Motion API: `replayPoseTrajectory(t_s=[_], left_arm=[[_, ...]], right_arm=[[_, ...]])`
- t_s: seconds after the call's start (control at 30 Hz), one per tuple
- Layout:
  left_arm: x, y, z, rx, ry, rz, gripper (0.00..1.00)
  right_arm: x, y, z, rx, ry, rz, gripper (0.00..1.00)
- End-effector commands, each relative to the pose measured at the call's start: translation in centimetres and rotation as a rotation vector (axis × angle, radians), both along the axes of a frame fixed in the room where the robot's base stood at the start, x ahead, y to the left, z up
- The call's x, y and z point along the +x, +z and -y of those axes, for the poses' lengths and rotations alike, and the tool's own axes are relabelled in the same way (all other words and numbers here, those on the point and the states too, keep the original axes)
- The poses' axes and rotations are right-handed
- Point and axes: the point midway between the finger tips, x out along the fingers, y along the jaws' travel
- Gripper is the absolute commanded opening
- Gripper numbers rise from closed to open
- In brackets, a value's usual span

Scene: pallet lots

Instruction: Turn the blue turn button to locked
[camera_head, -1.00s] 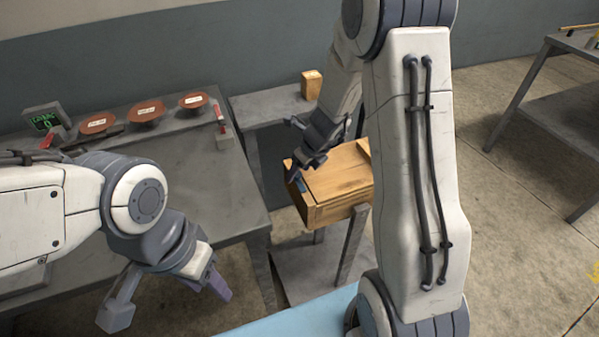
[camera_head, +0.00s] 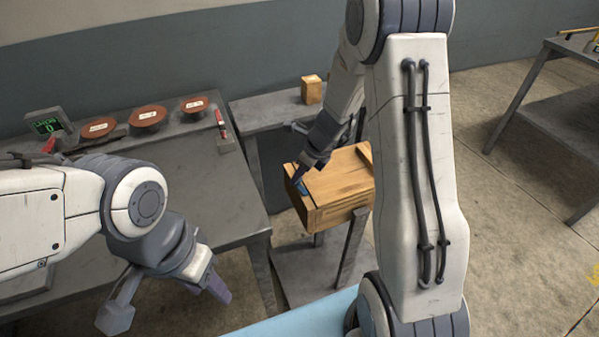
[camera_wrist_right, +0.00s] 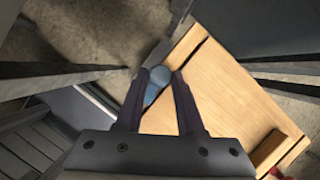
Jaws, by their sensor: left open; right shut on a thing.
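The blue turn button (camera_wrist_right: 154,84) sits near the edge of a wooden box (camera_wrist_right: 214,85). In the head view a bit of the blue button (camera_head: 302,188) shows at the box's left end, and the box (camera_head: 342,186) stands on a grey stand. My right gripper (camera_wrist_right: 162,74) is shut on the button, with one finger on each side of it. In the head view the right gripper (camera_head: 301,176) reaches down to the box's left end and partly hides the button. My left gripper (camera_head: 172,304) is open and empty, low in front of the grey table.
A small wooden block (camera_head: 311,89) stands on a grey shelf behind the box. Another table (camera_head: 570,95) is at far right.

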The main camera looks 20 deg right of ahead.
Motion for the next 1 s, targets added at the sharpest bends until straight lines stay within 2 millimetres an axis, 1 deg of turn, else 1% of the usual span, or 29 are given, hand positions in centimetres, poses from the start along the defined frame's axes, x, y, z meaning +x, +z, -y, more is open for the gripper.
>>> replayPoseTrajectory(t_s=[0.8, 1.0], left_arm=[[0.0, 5.7, 0.0, 0.000, 0.000, 0.000, 0.50], [0.0, 6.8, 0.0, 0.000, 0.000, 0.000, 0.50]], right_arm=[[0.6, 0.3, 0.4, -0.001, 0.773, -0.002, 0.00], [0.7, 0.2, 0.4, -0.001, 0.961, -0.001, 0.00]])
